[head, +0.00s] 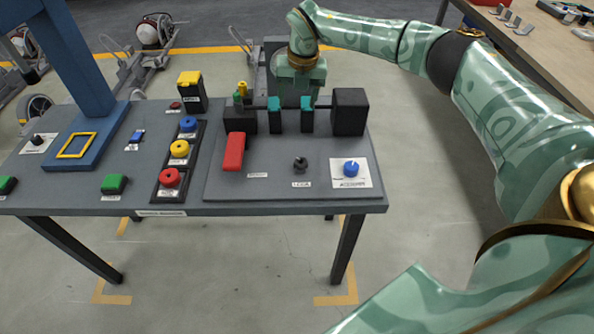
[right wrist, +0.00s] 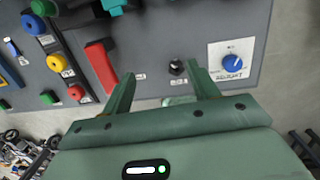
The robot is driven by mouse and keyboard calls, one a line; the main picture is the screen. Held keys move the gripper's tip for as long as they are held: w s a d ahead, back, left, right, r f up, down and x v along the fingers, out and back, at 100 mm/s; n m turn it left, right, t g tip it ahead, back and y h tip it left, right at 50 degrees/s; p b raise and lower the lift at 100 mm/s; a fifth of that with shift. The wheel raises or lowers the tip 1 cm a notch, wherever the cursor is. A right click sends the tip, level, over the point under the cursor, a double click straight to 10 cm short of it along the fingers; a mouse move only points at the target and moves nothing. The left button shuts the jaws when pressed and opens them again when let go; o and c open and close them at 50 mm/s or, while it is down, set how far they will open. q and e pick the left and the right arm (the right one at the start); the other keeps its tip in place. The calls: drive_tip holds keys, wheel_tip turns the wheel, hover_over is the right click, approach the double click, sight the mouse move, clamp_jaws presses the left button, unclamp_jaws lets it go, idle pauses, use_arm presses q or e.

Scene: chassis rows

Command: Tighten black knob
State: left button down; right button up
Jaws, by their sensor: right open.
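The black knob (head: 300,163) stands on the grey panel (head: 265,190) of the table, behind a small white label. It also shows in the right wrist view (right wrist: 177,68), between the fingertips in the picture and nearer the right one. My right gripper (head: 300,85) is above the far side of the table, behind the bar with teal pieces; its fingertips are hard to make out there. In the right wrist view the gripper (right wrist: 160,71) has its fingers spread with nothing between them, apart from the knob. My left gripper is not in view.
A blue dial (head: 351,169) on a white plate is right of the knob; a red block (head: 233,151) is left. Teal pieces (head: 274,115) on a bar stand behind the knob, beside a black block (head: 349,112). The panel front is clear.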

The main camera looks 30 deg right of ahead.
sight(301, 161)
drive_tip(key=s+a+n+g+b, duration=0.1)
drive_tip(key=s+n+b, duration=0.15)
drive_tip(key=n, duration=1.05)
drive_tip(key=s+a+n+g+b, duration=0.1)
drive_tip(key=s+n+b, duration=0.15)
drive_tip(key=n, duration=0.95)
wheel_tip(301, 161, down, 16)
drive_tip(key=b, duration=0.5)
drive_tip(key=shift+s+a+f+b, duration=0.1)
drive_tip(key=shift+a+f+b, duration=0.1)
drive_tip(key=shift+b, duration=0.15)
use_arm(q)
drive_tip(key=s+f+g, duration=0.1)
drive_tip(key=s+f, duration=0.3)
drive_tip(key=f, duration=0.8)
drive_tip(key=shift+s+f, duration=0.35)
use_arm(e)
drive_tip(key=c, duration=1)
